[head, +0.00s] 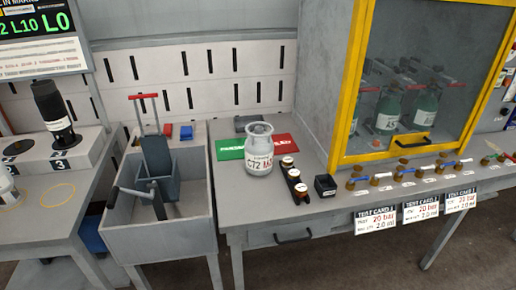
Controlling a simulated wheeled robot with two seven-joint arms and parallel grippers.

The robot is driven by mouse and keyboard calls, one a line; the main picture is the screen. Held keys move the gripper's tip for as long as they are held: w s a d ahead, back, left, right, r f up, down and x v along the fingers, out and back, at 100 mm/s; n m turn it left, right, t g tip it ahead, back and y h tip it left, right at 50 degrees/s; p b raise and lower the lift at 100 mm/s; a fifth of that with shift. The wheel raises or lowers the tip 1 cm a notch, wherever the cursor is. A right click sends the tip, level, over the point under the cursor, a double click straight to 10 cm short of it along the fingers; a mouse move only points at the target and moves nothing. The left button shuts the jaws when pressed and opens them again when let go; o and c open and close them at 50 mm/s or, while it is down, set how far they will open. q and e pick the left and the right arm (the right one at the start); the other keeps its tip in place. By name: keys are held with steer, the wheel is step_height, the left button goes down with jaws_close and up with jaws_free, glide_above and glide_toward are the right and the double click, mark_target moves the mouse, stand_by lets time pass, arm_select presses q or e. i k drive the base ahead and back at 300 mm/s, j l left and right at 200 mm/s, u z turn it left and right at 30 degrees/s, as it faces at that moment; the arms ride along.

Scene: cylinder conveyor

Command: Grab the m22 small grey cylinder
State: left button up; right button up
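A small light-grey cylinder (259,160) with a collar on top stands upright on the grey workbench near the middle of the head view. It carries a white label with dark and red lettering, which starts like "C72 M"; the rest is not legible, so I cannot confirm "m22". It stands by a green and red mat and touches or overlaps its front edge in the picture. Neither of my grippers shows in the head view.
A black strip with round-topped pieces (293,182) and a small black block (325,187) lie right of the cylinder. A yellow-framed cabinet (345,90) holds green cylinders. A grey trough (155,238) with a dark red-handled fixture stands left. Brass valves line the right bench.

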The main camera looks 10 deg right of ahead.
mark_target(259, 146)
steer(key=i+l+z, duration=0.15)
steer(key=l+z, duration=0.2)
steer(key=i+l+z, duration=0.2)
steer(key=z, duration=0.15)
steer(key=i+l+z, duration=0.15)
steer(key=z, duration=0.2)
steer(key=i, duration=0.1)
